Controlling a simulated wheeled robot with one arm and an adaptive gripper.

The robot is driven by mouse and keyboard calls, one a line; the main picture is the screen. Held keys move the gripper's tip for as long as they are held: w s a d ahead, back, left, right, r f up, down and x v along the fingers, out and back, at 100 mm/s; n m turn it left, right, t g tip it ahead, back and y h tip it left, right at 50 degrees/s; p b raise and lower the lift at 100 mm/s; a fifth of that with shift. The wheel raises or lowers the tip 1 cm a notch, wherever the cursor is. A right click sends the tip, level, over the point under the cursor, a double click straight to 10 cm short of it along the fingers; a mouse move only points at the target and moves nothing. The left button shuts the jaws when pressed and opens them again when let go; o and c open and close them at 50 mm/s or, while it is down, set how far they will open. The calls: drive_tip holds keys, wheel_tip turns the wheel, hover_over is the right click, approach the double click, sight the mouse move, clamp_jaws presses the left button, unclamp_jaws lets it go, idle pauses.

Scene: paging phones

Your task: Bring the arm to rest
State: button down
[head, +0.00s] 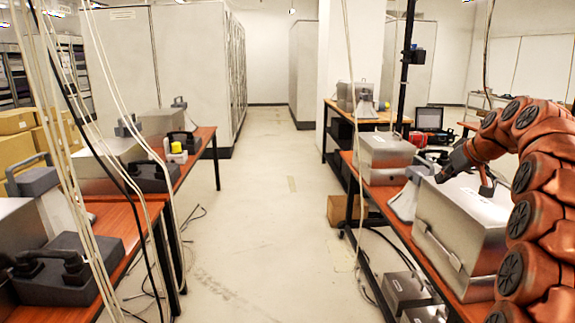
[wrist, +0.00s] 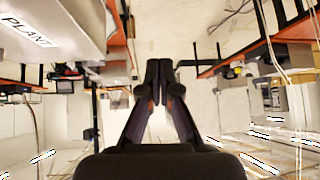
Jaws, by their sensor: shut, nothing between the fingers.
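My arm, in reddish-orange segments, rises along the right edge of the head view and bends over at the top. My gripper (head: 441,177) hangs at its end, by the upper edge of a large metal case (head: 470,225) on the right bench; I cannot tell whether it touches the case. In the wrist view my gripper (wrist: 159,68) has its two dark fingers together with nothing between them.
The right bench also holds another metal case (head: 385,150). The left bench (head: 125,240) carries metal cases and dark phone units. Cables hang at left. The aisle floor (head: 265,200) between the benches is clear. The wrist view shows a case marked PLANT (wrist: 75,22).

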drive_tip(key=s+a+f+g, duration=0.3)
drive_tip(key=s+a+f, duration=0.1)
drive_tip(key=s+a, duration=0.6)
drive_tip(key=s+a+f+g, duration=0.2)
drive_tip(key=s+a+f, duration=0.1)
drive_tip(key=s+a, duration=0.75)
drive_tip(key=s+a+f+g, duration=0.1)
drive_tip(key=s+f, duration=0.3)
drive_tip(key=s, duration=0.6)
drive_tip(key=s+a+f+m+g+h+p, duration=0.1)
drive_tip(key=s+f, duration=0.3)
drive_tip(key=s, duration=0.6)
drive_tip(key=s+a+f+m+g+h, duration=0.1)
drive_tip(key=s+f, duration=0.3)
drive_tip(key=s, duration=0.7)
drive_tip(key=shift+f+g+p, duration=0.25)
drive_tip(key=shift+g+p, duration=0.15)
drive_tip(key=shift+g, duration=0.5)
drive_tip(key=shift+s, duration=0.1)
